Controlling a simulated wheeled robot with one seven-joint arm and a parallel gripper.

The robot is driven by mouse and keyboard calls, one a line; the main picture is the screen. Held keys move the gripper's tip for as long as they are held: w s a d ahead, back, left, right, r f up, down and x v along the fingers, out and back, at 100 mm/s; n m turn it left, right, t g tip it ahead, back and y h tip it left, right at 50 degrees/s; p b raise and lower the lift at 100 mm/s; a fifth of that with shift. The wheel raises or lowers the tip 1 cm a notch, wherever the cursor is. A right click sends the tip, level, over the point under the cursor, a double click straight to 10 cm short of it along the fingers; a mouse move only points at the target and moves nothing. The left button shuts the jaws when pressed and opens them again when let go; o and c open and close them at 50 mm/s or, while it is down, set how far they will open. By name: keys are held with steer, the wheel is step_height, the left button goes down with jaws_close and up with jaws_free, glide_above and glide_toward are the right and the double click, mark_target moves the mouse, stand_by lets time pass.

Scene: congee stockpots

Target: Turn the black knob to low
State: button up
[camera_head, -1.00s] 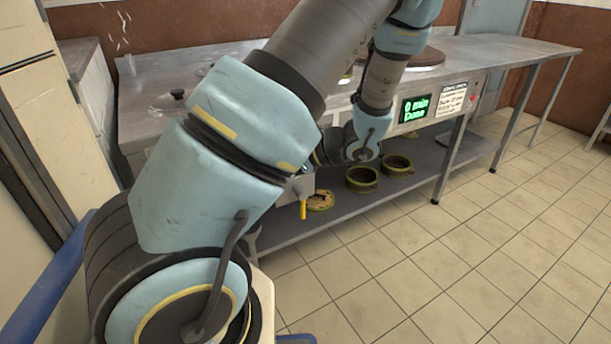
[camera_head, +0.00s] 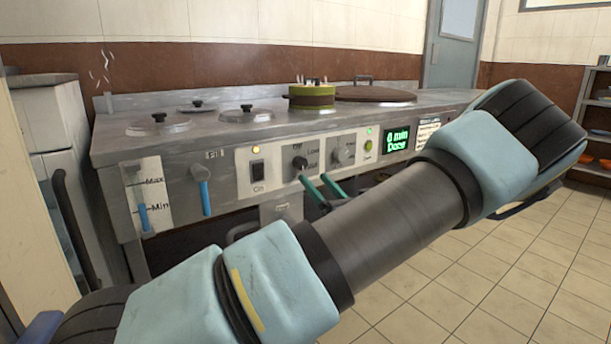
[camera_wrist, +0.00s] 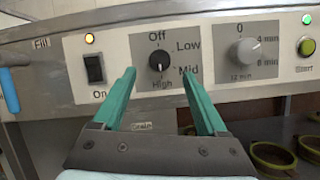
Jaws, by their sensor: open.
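The black knob (camera_wrist: 159,61) sits on the cooker's front panel, with Off above it, Low and Mid to its right and High below. Its white mark seems to point up toward Off, though it is small. The knob also shows in the head view (camera_head: 300,163). My gripper (camera_wrist: 158,78) is open and empty, its two green fingers reaching toward the panel. In the wrist view the knob appears between the fingers, near the tips. In the head view the fingers (camera_head: 321,184) are just below and right of the knob. I cannot tell whether they touch the panel.
A grey timer knob (camera_wrist: 246,52) and a green Start button (camera_wrist: 306,46) are to the right. A black On switch (camera_wrist: 94,68) and a blue-handled Fill lever (camera_head: 202,190) are to the left. The display (camera_head: 396,139) reads "0 min Done". Pots stand on the lower shelf.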

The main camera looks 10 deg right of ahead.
mark_target(303, 166)
steer(key=shift+b+x, duration=0.5)
steer(key=shift+x, duration=2.25)
steer(key=shift+c, duration=0.3)
jaws_close()
